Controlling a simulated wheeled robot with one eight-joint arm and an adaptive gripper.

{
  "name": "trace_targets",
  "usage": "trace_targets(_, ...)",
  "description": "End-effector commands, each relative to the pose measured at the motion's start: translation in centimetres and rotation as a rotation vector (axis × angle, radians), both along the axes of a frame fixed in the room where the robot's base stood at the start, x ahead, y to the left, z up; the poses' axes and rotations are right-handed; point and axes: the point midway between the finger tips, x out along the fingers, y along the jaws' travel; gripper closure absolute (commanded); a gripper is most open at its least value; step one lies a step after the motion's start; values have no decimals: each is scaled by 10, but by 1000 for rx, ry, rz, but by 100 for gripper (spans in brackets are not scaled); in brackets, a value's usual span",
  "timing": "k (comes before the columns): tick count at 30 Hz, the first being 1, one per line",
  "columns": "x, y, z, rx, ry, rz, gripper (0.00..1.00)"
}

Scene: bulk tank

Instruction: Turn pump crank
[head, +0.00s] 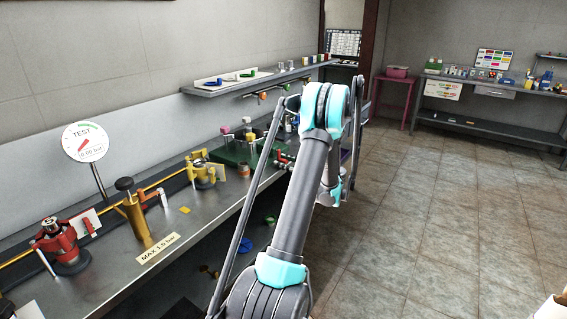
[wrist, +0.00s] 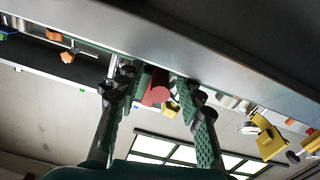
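In the wrist view my gripper (wrist: 157,80) has its two fingers, with green ribbed pads, standing apart. A dark red cylindrical handle (wrist: 156,88) shows between them, with a gap on each side. It may be the crank's handle; I cannot tell how deep it sits between the pads. In the head view red parts (head: 284,157) show at the bench edge beside my arm, which hides my gripper and much of that spot. A gauge marked TEST (head: 85,142) reads 0.00 bar. A yellow post with a black knob (head: 135,213) stands upright near a MAX 1.5 bar label (head: 158,248).
The metal bench (head: 110,265) runs along the left wall, with a red valve (head: 62,245) and a yellow fitting (head: 203,170) on it. A shelf (head: 255,78) hangs above. Another bench (head: 470,122) stands at the far right.

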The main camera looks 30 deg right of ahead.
Motion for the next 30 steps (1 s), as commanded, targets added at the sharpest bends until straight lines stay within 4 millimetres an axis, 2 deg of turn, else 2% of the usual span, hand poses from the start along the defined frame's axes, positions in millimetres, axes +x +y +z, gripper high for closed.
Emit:
trace_targets(4, 0, 0, 0, 0, 0, 0, 64)
trace_targets(13, 0, 0, 0, 0, 0, 0, 100)
trace_targets(30, -1, 1, 0, 9, 3, 2, 100)
